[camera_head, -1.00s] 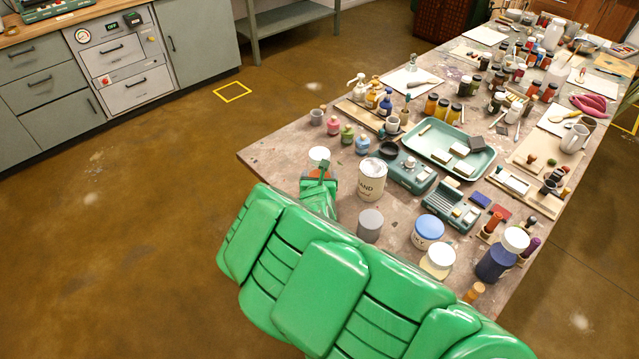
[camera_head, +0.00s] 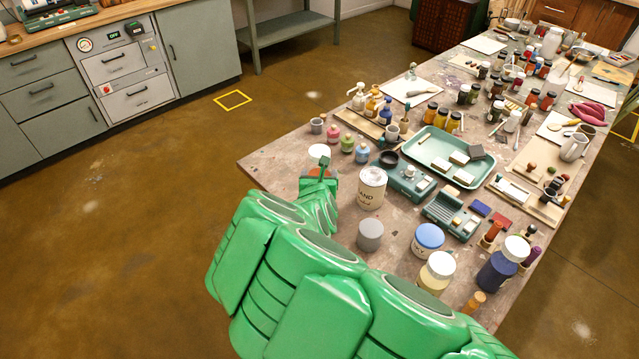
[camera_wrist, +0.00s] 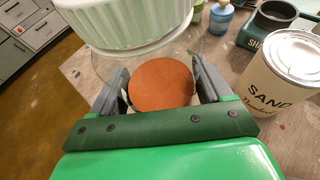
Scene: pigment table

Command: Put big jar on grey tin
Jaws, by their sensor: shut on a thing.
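The big jar (camera_wrist: 160,88) is clear glass with orange-brown contents and a white ribbed lid. In the head view its white lid (camera_head: 319,151) shows near the table's left edge, with much of its body hidden by my green arm. My gripper (camera_wrist: 161,78) is shut on the jar, one finger on each side of the glass. I cannot tell whether the jar's base touches the table. The grey tin (camera_head: 370,235) is a plain grey cylinder standing upright near the front edge, right of and nearer than my gripper. Nothing stands on it.
A cream SAND can (camera_head: 372,188) stands close to the right of the jar.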

